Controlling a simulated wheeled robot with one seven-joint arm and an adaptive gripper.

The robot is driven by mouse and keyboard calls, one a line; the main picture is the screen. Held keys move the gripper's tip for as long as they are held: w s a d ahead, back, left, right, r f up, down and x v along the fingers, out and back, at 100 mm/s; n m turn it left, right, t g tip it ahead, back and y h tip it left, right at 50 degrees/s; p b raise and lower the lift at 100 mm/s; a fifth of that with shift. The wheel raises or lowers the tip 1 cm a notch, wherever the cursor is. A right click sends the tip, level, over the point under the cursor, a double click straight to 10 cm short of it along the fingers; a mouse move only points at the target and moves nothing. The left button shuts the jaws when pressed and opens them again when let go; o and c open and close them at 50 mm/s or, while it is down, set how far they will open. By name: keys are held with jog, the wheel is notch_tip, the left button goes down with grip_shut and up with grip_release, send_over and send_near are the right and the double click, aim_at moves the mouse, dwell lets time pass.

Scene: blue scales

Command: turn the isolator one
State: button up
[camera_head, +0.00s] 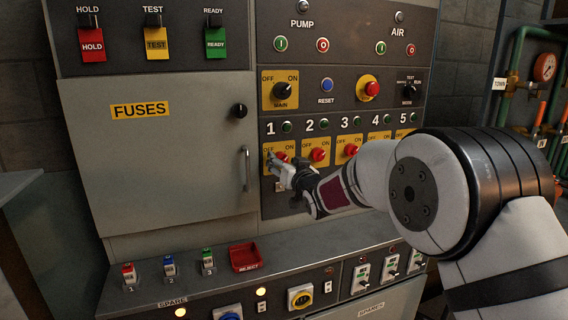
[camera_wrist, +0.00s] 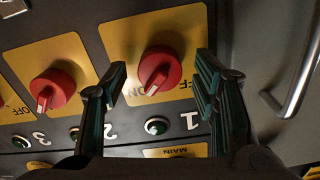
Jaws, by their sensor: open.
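Isolator one is a red knob (camera_head: 281,157) on a yellow OFF/ON plate under the number 1, partly hidden by my gripper in the head view. The wrist view shows it upside down as a red knob (camera_wrist: 160,68), with its pale mark close to the word ON. My gripper (camera_head: 274,164) is in front of that plate. In the wrist view my gripper (camera_wrist: 161,78) is open, with one finger on each side of the knob. A gap shows on both sides, and I see no contact. Depth to the panel is hard to tell.
Isolator two (camera_head: 318,154) and isolator three (camera_head: 351,150) stand close to the right. The MAIN switch (camera_head: 283,91) is above. A cabinet handle (camera_head: 245,168) sticks out to the left. A ledge with a red REJECT tray (camera_head: 244,257) lies below.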

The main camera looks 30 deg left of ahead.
jog(key=c, duration=1.2)
jog(key=shift+o, duration=0.2)
jog(key=shift+n+b, duration=0.3)
jog(key=shift+b, duration=0.1)
jog(key=n+b, duration=1.7)
jog(key=shift+f+b, duration=0.1)
jog(key=shift+b, duration=0.25)
jog(key=shift+n, duration=0.3)
